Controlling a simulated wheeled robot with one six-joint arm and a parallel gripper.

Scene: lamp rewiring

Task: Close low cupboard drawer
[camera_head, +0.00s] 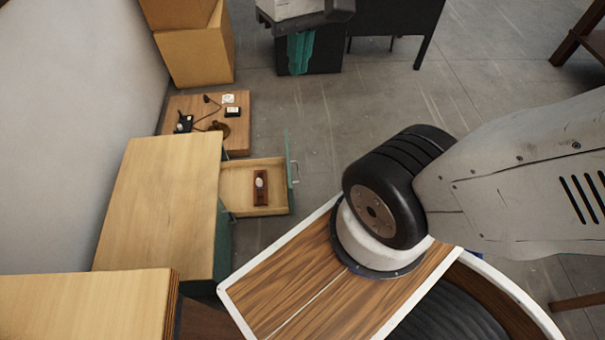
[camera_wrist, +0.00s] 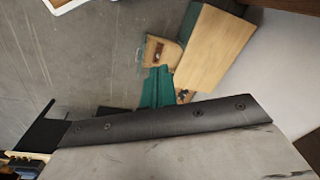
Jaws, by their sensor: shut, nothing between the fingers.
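The low cupboard (camera_head: 160,205) has a light wood top and green sides. Its drawer (camera_head: 272,199) is pulled out to the right, with a green front (camera_head: 291,165) and a metal handle (camera_head: 296,172). A brown block with a pale round piece (camera_head: 260,187) lies inside. In the wrist view the open drawer (camera_wrist: 171,60) juts from the cupboard (camera_wrist: 217,45). My gripper (camera_head: 298,68) has teal fingers, shut and empty, beyond and apart from the drawer. Its fingers (camera_wrist: 158,72) also show in the wrist view, overlapping the drawer's near edge in the picture only.
A low wooden board (camera_head: 240,137) with a cable and small parts lies just beyond the cupboard. Cardboard boxes (camera_head: 195,55) stand by the wall. A dark box (camera_head: 325,62) and a black desk (camera_head: 400,18) stand at the back. The floor right of the drawer is clear.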

